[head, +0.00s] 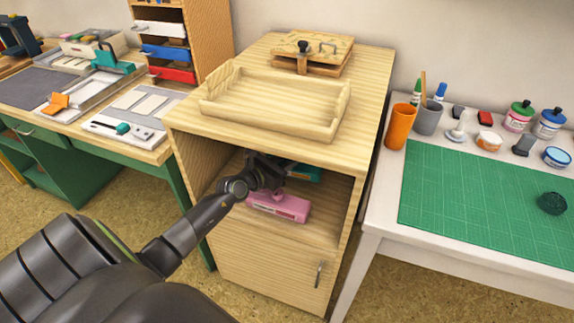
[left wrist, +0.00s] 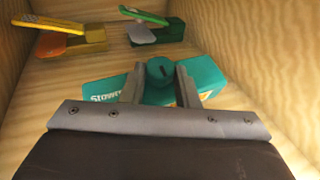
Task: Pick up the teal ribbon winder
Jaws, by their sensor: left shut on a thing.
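The teal ribbon winder (left wrist: 207,76) is a teal box with pale lettering on its front and a round teal knob on top. It lies inside the cabinet's open compartment and shows partly behind my arm in the head view (head: 304,172). My left gripper (left wrist: 160,75) reaches into the compartment, and it shows in the head view too (head: 270,180). Its two fingers are shut on the winder's round knob, one on each side. Whether the winder touches the shelf I cannot tell. My right gripper is not in view.
A pink device (head: 281,206) sits at the front of the compartment. A yellow-orange device (left wrist: 75,38) and a green one (left wrist: 155,28) stand at its back. Wooden side walls (left wrist: 270,50) close in on both sides. A wooden tray (head: 275,100) lies on top of the cabinet.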

